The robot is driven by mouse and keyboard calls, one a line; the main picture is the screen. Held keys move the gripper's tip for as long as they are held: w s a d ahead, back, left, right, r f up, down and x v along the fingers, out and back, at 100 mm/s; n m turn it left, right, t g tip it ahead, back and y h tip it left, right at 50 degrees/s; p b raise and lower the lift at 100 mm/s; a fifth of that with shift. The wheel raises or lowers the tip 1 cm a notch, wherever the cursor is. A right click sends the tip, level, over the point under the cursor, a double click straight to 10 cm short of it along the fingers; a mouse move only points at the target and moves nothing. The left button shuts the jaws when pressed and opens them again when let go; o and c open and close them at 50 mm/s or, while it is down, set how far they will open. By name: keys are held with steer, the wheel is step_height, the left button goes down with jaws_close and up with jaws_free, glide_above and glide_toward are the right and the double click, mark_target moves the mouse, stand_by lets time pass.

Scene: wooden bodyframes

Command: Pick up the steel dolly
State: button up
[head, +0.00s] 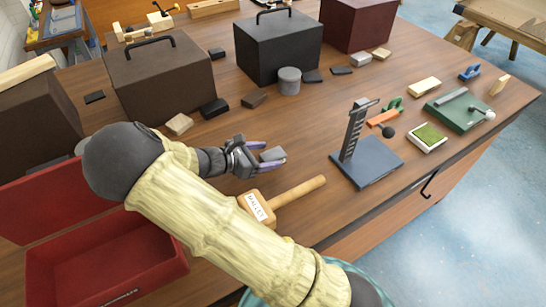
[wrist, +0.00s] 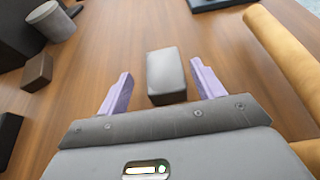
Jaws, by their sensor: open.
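The steel dolly appears to be the small grey rounded block (head: 272,154) on the wooden bench, just beyond my gripper. In the wrist view the block (wrist: 165,72) lies between the two lilac fingers, with a gap on each side, closer to the right finger. My gripper (head: 256,155) is open and empty, low over the bench; it also shows in the wrist view (wrist: 161,70). I cannot tell the exact height of the fingertips over the bench.
A wooden mallet (head: 262,209) lies close by, its handle (wrist: 285,65) at the right of the wrist view. A grey cylinder (head: 290,81), small blocks and dark boxes (head: 278,45) stand behind. A blue-grey stand (head: 368,160) is to the right. An open red box (head: 105,260) is front left.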

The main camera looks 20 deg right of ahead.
mark_target(278, 153)
steer(key=x, duration=0.4)
steer(key=shift+s+d, duration=0.15)
steer(key=shift+d, duration=0.2)
steer(key=shift+r, duration=0.1)
jaws_close()
